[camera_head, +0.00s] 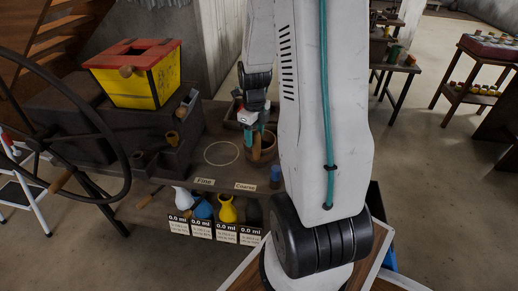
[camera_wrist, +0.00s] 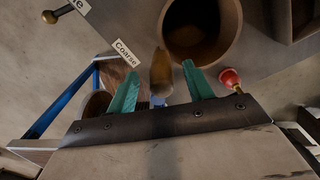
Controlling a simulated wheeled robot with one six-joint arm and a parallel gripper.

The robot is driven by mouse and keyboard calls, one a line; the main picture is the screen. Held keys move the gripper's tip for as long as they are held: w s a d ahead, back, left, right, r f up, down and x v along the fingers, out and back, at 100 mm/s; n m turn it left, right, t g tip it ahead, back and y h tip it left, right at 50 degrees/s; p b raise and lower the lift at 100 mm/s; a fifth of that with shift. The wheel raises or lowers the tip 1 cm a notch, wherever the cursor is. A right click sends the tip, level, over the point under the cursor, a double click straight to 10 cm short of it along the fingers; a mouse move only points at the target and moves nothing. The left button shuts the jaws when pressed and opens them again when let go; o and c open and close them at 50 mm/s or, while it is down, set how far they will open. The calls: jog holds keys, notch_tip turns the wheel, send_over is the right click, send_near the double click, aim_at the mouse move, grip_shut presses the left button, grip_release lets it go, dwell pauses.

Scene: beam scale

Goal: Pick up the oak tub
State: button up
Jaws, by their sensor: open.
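A round brown wooden tub (camera_head: 266,151) stands on the bench, beside a pale ring drawn on the top. It looks like the oak tub, and my gripper partly hides it in the head view. In the wrist view the tub (camera_wrist: 232,22) shows its open mouth and dark inside at the top, ahead of the fingers. My gripper (camera_wrist: 162,90) is open, with two teal fingers apart. A rounded tan wooden piece (camera_wrist: 161,70) shows between the fingertips, beside the tub's rim; I cannot tell if it touches either finger or belongs to the tub. My gripper (camera_head: 254,134) is low at the tub in the head view.
"Fine" and "Coarse" labels (camera_head: 245,187) lie along the bench's front edge, above several coloured jugs (camera_head: 227,210). A blue-topped small item (camera_head: 276,174) stands near the tub. A yellow and red hopper (camera_head: 140,75) and a large wheel (camera_head: 110,130) are left. A red bulb (camera_wrist: 229,78) is near the right finger.

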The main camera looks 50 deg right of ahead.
aim_at(256, 144)
notch_tip(256, 144, down, 5)
jog(key=shift+s+r, duration=0.15)
jog(key=shift+d, duration=0.1)
grip_shut()
jog(key=shift+r, duration=0.15)
